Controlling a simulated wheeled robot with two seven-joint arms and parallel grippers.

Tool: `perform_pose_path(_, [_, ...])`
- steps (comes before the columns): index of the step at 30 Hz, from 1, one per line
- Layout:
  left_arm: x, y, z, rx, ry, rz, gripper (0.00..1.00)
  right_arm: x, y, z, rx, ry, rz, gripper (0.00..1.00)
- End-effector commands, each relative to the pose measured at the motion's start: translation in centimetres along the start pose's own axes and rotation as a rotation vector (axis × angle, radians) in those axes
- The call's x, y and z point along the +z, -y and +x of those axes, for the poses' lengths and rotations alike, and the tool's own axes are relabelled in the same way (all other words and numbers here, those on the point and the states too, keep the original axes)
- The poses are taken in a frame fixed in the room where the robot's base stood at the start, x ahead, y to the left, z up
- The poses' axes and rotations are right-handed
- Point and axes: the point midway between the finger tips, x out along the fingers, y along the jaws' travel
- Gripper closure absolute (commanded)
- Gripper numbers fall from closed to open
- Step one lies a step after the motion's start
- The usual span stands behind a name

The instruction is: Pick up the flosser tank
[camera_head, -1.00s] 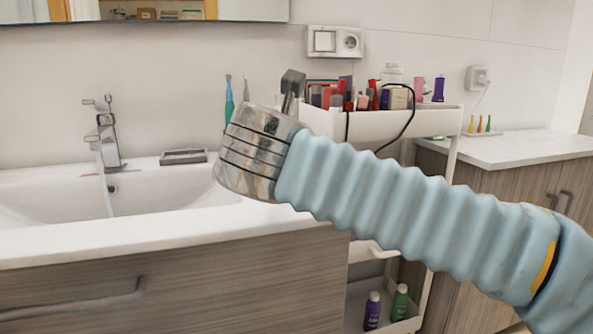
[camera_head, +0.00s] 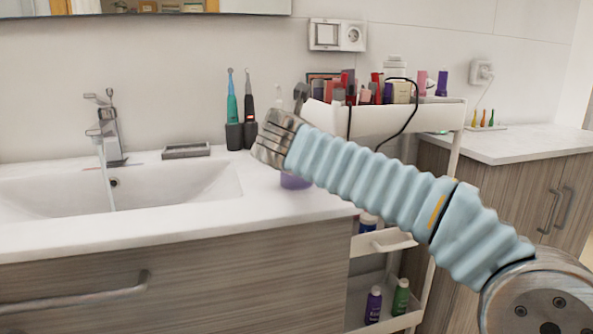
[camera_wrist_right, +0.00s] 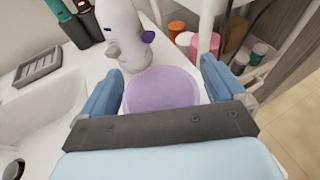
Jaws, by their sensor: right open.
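The flosser tank appears to be the round purple vessel (camera_wrist_right: 162,88) on the white counter. In the head view a small purple part (camera_head: 295,181) shows below my right wrist, and the rest is hidden. My right gripper (camera_wrist_right: 158,82) is open, with one blue finger on each side of the purple vessel in the wrist view. Contact cannot be told. A white device with a purple button (camera_wrist_right: 122,35), perhaps the flosser body, stands just beyond the vessel. My left gripper is out of view.
Two electric toothbrushes (camera_head: 233,108) stand in dark holders behind my wrist. A soap dish (camera_head: 186,151) and the sink (camera_head: 120,190) with running tap lie left. A white cart (camera_head: 436,118) crowded with cosmetics stands close on the right.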

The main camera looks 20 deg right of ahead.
Motion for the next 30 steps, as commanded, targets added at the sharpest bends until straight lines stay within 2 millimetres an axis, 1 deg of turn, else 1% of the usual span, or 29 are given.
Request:
perform_pose_path(5, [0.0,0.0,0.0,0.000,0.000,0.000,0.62,0.0,0.0,0.0,0.000,0.000,0.000,0.03])
perform_pose_path(6, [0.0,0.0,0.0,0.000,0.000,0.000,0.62,0.0,0.0,0.0,0.000,0.000,0.000,0.10])
perform_pose_path(16, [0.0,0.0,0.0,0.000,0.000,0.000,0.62,0.0,0.0,0.0,0.000,0.000,0.000,0.60])
perform_pose_path(25, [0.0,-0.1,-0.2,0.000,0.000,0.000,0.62,0.4,0.0,-0.1,0.000,0.001,0.001,0.60])
perform_pose_path(28, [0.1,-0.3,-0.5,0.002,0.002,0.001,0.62,1.2,0.0,-0.4,0.000,0.002,0.002,0.60])
perform_pose_path(30, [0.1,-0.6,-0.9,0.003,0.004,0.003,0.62,2.1,0.0,-0.7,0.001,0.002,0.002,0.60])
